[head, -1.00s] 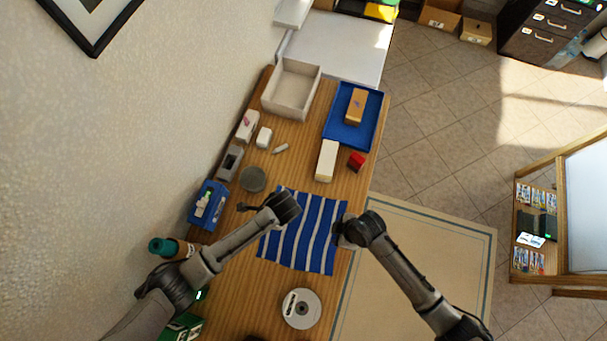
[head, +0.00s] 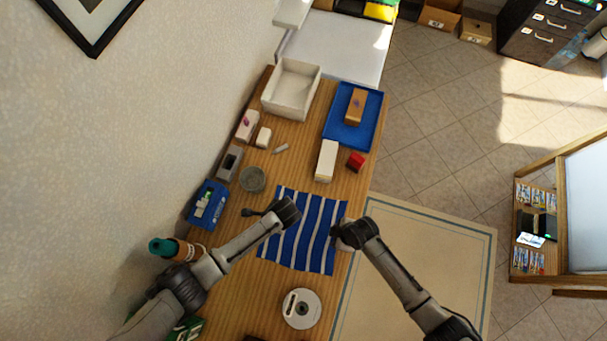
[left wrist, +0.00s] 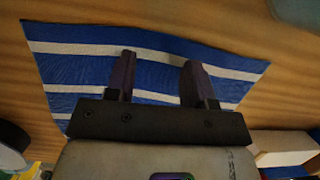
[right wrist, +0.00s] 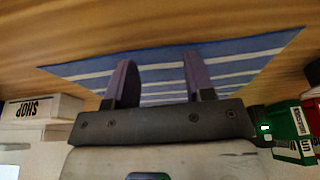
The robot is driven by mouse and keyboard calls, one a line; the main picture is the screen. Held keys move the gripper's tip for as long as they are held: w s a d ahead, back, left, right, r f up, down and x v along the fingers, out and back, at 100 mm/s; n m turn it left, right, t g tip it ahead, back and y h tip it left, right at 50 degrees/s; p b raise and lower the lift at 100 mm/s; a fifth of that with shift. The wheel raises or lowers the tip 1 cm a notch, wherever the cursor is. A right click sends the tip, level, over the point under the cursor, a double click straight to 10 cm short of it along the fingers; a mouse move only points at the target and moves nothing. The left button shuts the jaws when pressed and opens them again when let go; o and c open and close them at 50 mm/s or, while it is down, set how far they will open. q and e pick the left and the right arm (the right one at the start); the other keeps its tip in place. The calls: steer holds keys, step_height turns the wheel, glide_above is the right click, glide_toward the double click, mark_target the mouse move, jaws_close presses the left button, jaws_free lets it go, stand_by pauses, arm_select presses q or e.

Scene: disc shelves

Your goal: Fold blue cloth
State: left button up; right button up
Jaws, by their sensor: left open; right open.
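The blue cloth (head: 312,255) with white stripes lies flat and spread out on the wooden table in the head view. It also shows in the left wrist view (left wrist: 75,70) and the right wrist view (right wrist: 240,50). My left gripper (left wrist: 158,72) is open, with the cloth behind its two fingers; in the head view its arm reaches over the cloth's upper left part. My right gripper (right wrist: 158,75) is open, with the cloth behind its fingers; in the head view its arm ends at the cloth's right edge. Neither gripper holds anything. The arms hide parts of the cloth.
Below the cloth lies a white disc (head: 301,309). A blue bin (head: 206,205) and a teal-capped bottle (head: 172,248) stand left.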

arm_select(q)
steer(key=shift+f, duration=0.1)
jaws_close()
arm_select(e)
steer(key=shift+f, duration=0.15)
jaws_close()
stand_by(0.5)
arm_select(q)
steer(key=shift+r, duration=0.2)
arm_select(e)
steer(key=shift+s+r, duration=0.1)
steer(key=shift+r, duration=0.1)
